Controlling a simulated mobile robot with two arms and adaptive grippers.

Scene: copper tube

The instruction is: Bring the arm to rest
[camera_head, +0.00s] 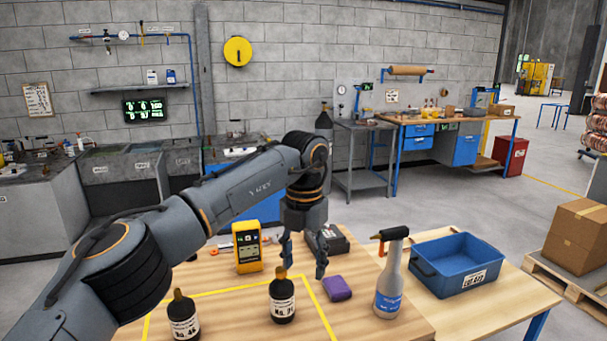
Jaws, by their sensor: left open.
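My left arm comes in from the left and bends down over the wooden table (240,296). My left gripper (304,268) points downward with its fingers apart and nothing between them. It hangs above and behind the dark bottle No. 31 (283,302), apart from it as far as I can tell. A second dark bottle, No. 46 (183,318), stands nearer the front left. Yellow tape marks an area around both bottles. My right gripper is not in view.
A yellow handheld meter (247,247), a dark box (331,240), a purple block (337,288) and a grey spray bottle (389,280) stand close around the gripper. A blue bin (457,263) is at the right. A cardboard box (578,236) sits on a pallet beyond.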

